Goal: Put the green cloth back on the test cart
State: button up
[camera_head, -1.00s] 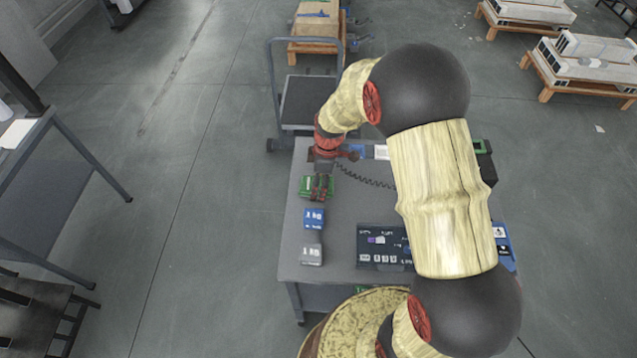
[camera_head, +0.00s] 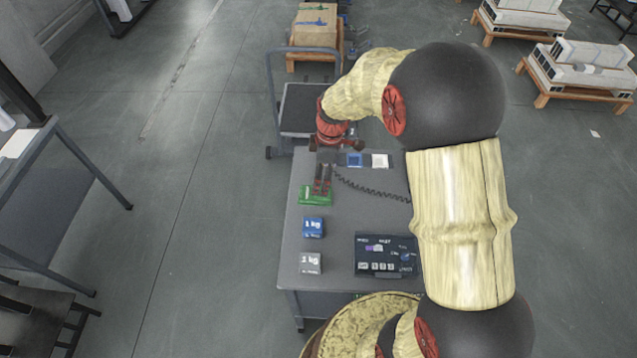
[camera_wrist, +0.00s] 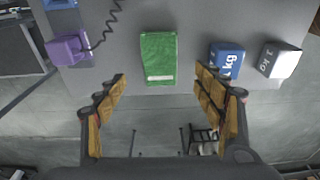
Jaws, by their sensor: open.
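The green cloth (camera_head: 316,196) lies folded on the grey top of the test cart (camera_head: 300,272), near its left edge. In the wrist view the cloth (camera_wrist: 158,57) is a green rectangle with a pale strip at its near end. My gripper (camera_head: 322,186) is over the cloth in the head view and covers part of it. In the wrist view my gripper (camera_wrist: 163,85) is open, its fingers spread wider than the cloth with nothing between them. The cloth appears flat on the top and apart from the fingers.
A blue 1 kg weight (camera_head: 313,227) and a grey 1 kg weight (camera_head: 310,263) stand beside the cloth. A dark control panel (camera_head: 386,254) and a coiled cable (camera_head: 372,190) are to the right. A platform trolley (camera_head: 300,108) stands behind the cart.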

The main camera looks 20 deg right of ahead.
jog(key=s+a+r+m+t, duration=0.1)
jog(key=s+r+m, duration=0.3)
jog(key=r, duration=0.6)
jog(key=s+r+m+t, duration=0.1)
jog(key=s+r+m, duration=0.1)
jog(key=s+r, duration=0.5)
jog(key=s+r+m+t+h, duration=0.1)
jog(key=s+r+m+t, duration=0.2)
jog(key=s+r+m, duration=0.4)
jog(key=s+r, duration=0.2)
jog(key=s, duration=0.3)
jog(key=shift+s+a+m, duration=0.3)
jog(key=shift+s, duration=0.1)
jog(key=shift+c, duration=1.2)
